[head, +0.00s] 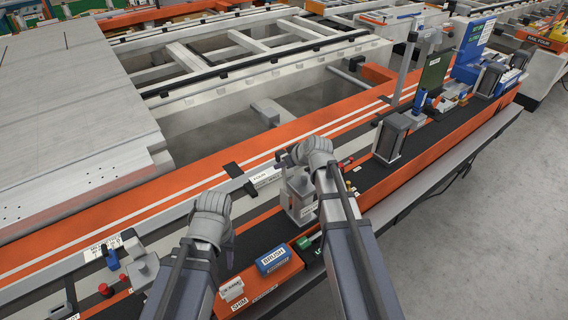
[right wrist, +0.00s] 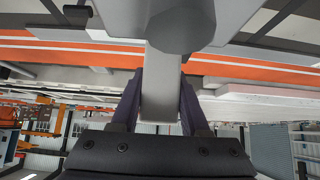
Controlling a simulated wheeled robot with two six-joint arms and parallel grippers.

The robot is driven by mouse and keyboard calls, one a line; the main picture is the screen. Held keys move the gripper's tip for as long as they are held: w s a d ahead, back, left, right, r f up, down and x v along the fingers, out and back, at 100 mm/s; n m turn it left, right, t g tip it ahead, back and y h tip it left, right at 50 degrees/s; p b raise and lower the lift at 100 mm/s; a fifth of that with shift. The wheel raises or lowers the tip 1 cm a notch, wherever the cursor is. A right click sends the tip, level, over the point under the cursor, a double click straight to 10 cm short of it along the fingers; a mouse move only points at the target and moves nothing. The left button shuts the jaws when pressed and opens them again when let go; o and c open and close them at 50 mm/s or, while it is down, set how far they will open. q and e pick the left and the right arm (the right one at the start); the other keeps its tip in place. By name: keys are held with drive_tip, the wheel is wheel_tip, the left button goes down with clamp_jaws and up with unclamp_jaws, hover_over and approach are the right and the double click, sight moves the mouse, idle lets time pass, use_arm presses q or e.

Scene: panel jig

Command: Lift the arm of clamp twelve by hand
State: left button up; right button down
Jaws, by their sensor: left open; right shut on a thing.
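A grey clamp (head: 299,196) stands on the dark strip of the orange rail in the middle of the head view. My right gripper (head: 316,152) is at its top and hides much of its arm. In the right wrist view its two dark fingers are closed on a pale grey bar (right wrist: 160,105), which looks like the clamp's arm. I cannot read a number twelve on this clamp. My left gripper (head: 211,214) is open and empty, over the rail to the left of the clamp, apart from it. Its fingertips are hard to make out.
A blue brush box (head: 272,259) and a white shim holder (head: 232,289) sit at the rail's near edge. Another grey clamp (head: 143,268) with red knobs stands at left. A dark-faced block (head: 391,137) stands further right. Grey floor (head: 490,220) is clear at right.

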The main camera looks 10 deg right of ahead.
drive_tip(key=shift+s, duration=0.15)
drive_tip(key=shift+c, duration=2)
unclamp_jaws()
drive_tip(key=p+v, duration=0.5)
drive_tip(key=v, duration=0.2)
drive_tip(key=shift+s+d+r+p, duration=0.15)
drive_tip(key=shift+s+r+p, duration=0.15)
drive_tip(key=shift+p, duration=0.1)
drive_tip(key=shift+w, duration=0.1)
drive_tip(key=shift+f, duration=0.1)
